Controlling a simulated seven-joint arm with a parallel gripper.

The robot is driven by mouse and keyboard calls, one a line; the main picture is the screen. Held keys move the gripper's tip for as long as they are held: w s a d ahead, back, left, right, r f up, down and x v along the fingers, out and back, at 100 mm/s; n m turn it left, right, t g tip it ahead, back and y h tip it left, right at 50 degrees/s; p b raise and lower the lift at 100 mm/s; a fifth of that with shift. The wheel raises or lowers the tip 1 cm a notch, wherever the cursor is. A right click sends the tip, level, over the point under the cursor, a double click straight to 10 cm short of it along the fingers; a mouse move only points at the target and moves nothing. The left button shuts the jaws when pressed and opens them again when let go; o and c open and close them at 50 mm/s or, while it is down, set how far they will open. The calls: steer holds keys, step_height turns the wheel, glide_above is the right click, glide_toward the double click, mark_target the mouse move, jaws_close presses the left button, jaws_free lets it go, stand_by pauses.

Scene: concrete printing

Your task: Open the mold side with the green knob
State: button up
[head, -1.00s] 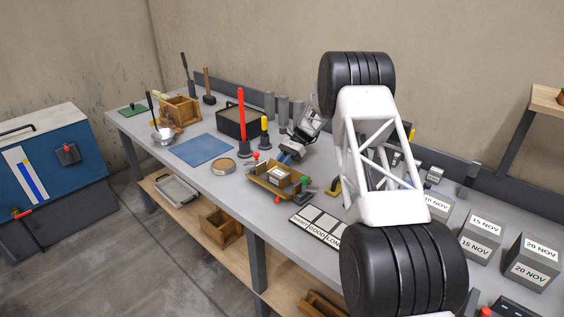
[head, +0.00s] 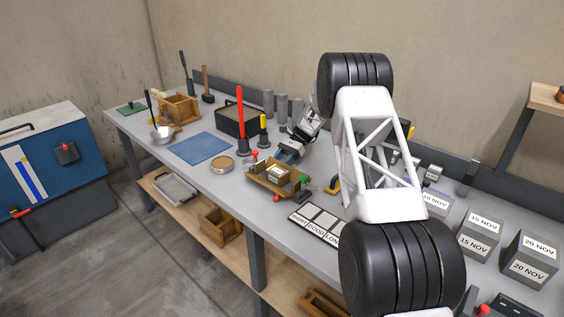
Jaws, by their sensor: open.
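The wooden mold (head: 265,187) lies on the grey bench near the middle of the head view, with a pale block (head: 277,173) inside it. A green knob (head: 304,179) is at its right end, and red knobs show at its front (head: 276,198) and at its back left (head: 255,154). My gripper (head: 285,155) is open at the mold's far side, close behind the block and left of the green knob. Its fingertips are small, and I cannot tell whether they touch the mold.
A label board (head: 314,222) lies right of the mold. A round sieve-like dish (head: 222,165) and blue mat (head: 202,149) lie left. A red-handled tool (head: 240,120) and black box (head: 230,122) stand behind. Dated concrete cubes (head: 479,236) stand at the right.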

steer(key=shift+w, duration=0.1)
steer(key=shift+v, duration=3.8)
